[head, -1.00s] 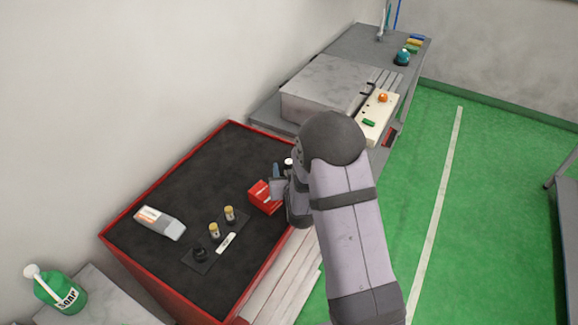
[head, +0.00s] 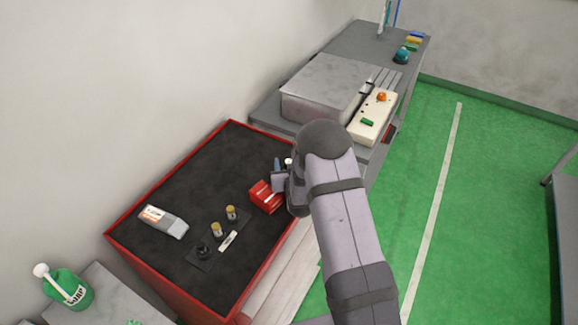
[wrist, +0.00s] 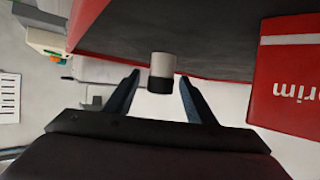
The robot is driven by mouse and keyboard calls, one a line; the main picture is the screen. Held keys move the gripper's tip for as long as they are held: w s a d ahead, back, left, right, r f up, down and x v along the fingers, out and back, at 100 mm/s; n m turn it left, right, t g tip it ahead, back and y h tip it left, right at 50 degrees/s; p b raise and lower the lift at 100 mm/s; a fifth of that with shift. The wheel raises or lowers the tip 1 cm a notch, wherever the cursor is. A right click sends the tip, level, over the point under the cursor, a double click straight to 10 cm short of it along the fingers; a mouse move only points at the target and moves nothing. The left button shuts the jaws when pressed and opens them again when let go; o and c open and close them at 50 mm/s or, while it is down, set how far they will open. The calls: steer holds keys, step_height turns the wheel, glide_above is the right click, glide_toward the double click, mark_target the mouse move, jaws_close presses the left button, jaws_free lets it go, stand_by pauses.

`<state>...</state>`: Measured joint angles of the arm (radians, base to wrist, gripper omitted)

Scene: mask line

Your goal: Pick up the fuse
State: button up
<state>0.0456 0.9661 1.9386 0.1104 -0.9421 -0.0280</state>
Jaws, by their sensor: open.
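A small cylinder, pale on one part and black on the other, stands between the open fingertips of my gripper (wrist: 160,80) in the wrist view (wrist: 161,62). The fingers do not appear to touch it. In the head view, my gripper (head: 281,178) is low over the right edge of the black-topped red bench, and a small white top (head: 289,161) shows beside it. Two yellow-capped cylinders (head: 231,212) (head: 216,230) stand on a dark plate. I cannot tell for certain which of these is the fuse. My arm hides part of the area around the gripper.
A red box (head: 266,197) is close to my gripper; it also shows at right in the wrist view (wrist: 290,80). A grey-white carton (head: 165,222), a black knob (head: 204,248) and a white label (head: 228,241) are on the bench (head: 190,185). The bench's back is clear.

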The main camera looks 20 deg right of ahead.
steer(key=shift+c, duration=0.6)
steer(key=c, duration=1)
steer(key=shift+r, duration=0.15)
steer(key=shift+r+b, duration=1.7)
steer(key=shift+r, duration=3.15)
